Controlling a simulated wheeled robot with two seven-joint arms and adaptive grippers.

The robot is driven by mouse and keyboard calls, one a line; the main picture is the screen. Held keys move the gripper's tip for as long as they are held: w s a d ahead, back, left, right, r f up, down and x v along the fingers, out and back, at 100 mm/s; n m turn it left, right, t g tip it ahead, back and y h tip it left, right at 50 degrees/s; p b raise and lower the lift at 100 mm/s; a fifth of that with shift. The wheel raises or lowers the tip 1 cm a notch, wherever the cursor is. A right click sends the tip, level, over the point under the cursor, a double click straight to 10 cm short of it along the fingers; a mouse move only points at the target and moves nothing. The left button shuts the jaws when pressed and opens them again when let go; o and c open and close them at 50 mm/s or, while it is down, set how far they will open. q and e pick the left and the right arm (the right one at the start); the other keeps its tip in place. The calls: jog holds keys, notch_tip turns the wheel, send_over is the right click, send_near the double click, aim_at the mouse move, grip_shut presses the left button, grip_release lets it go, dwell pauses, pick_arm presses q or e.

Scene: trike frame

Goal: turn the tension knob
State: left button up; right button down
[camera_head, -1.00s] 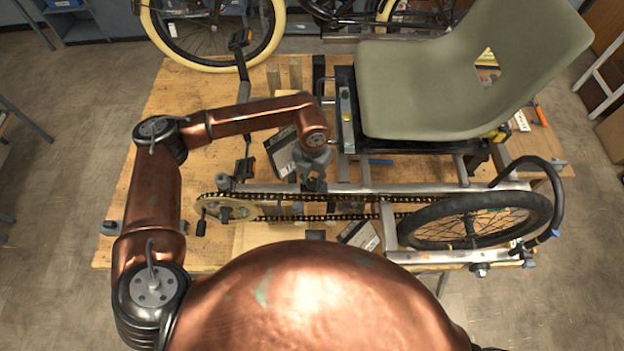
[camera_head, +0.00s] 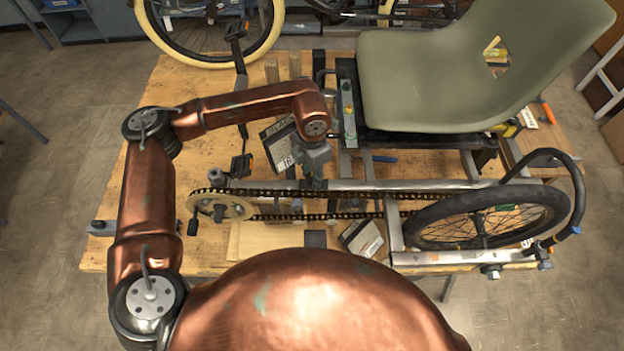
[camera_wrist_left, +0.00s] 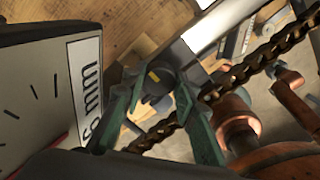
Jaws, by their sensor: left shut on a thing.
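The tension knob (camera_wrist_left: 158,78) is a small dark round part with a yellow mark, at the end of a pale metal tube in the left wrist view. My left gripper (camera_wrist_left: 155,88) has its two green fingers on either side of the knob, shut on it. In the head view my left gripper (camera_head: 315,170) points down at the trike's long tube (camera_head: 400,185), just behind the chain; it hides the knob there. My right gripper is not in view.
The chain (camera_head: 340,194) runs close in front of the gripper, from the chainring (camera_head: 219,207) to the wheel (camera_head: 485,222). A labelled box (camera_head: 278,140) stands close to the left. The seat (camera_head: 440,80) rises at the back right.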

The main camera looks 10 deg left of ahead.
pick_arm(q)
jog(key=shift+m+b, duration=1.75)
jog(key=shift+m, duration=0.25)
jog(key=o, duration=1.1)
jog(key=shift+o, duration=0.2)
jog(key=shift+r, duration=0.25)
notch_tip(320, 180, up, 12)
jog(key=shift+f, duration=0.2)
